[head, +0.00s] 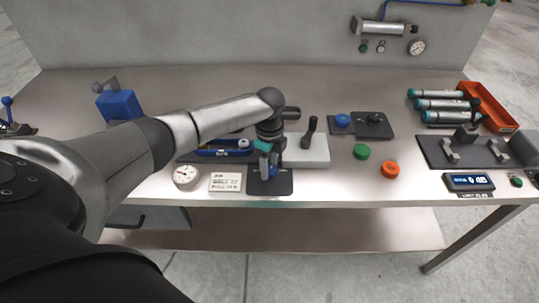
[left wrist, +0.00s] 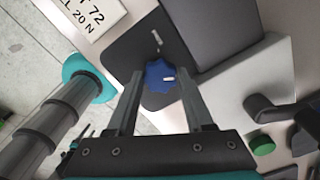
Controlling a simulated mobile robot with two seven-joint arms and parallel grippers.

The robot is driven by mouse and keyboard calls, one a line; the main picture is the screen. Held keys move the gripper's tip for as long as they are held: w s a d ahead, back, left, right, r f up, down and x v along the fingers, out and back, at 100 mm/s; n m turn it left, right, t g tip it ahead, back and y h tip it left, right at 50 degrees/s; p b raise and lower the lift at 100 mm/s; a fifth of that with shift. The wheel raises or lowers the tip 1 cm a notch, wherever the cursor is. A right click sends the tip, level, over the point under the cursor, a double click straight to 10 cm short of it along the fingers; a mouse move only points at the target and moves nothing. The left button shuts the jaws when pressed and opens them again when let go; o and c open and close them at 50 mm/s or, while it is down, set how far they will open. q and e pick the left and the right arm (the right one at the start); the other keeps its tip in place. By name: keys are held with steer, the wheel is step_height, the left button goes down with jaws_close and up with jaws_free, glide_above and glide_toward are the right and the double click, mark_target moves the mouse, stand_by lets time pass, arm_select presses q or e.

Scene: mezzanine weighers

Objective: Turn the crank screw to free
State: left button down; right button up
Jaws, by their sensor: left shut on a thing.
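A blue lobed knob (left wrist: 158,84) with a white mark sits on a dark plate (left wrist: 130,45), beside another white mark on the plate. In the left wrist view it lies between the two fingers of my left gripper (left wrist: 162,70), which is shut on it. In the head view my left gripper (head: 268,170) points down over the same dark plate (head: 270,188) near the bench's front edge, and mostly hides the knob. I cannot tell the knob's exact turn from the head view. My right gripper is not in view.
A pale block with a dark upright lever (head: 309,132) stands just right of my left gripper. A round dial (head: 186,175) and a printed card (head: 225,182) lie to its left. Green (head: 362,151) and orange (head: 390,170) discs lie right. A blue-floored tray (head: 222,150) is behind.

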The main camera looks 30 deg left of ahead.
arm_select(q)
steer(key=n+p, duration=0.1)
steer(key=n, duration=0.1)
steer(key=n+p, duration=0.1)
steer(key=p, duration=0.1)
steer(key=shift+s+d+r+n, duration=0.1)
steer(key=shift+r+n, duration=0.1)
steer(key=shift+n, duration=0.2)
steer(key=n+p, duration=0.3)
steer(key=n, duration=0.1)
steer(key=shift+n, duration=0.3)
steer(key=n+p, duration=0.2)
steer(key=n, duration=0.2)
steer(key=shift+f, duration=0.1)
steer(key=n+p, duration=0.1)
steer(key=n, duration=0.4)
steer(key=shift+n, duration=0.4)
steer(key=c, duration=0.6)
jaws_free()
steer(key=shift+o, duration=0.2)
steer(key=shift+p, duration=0.3)
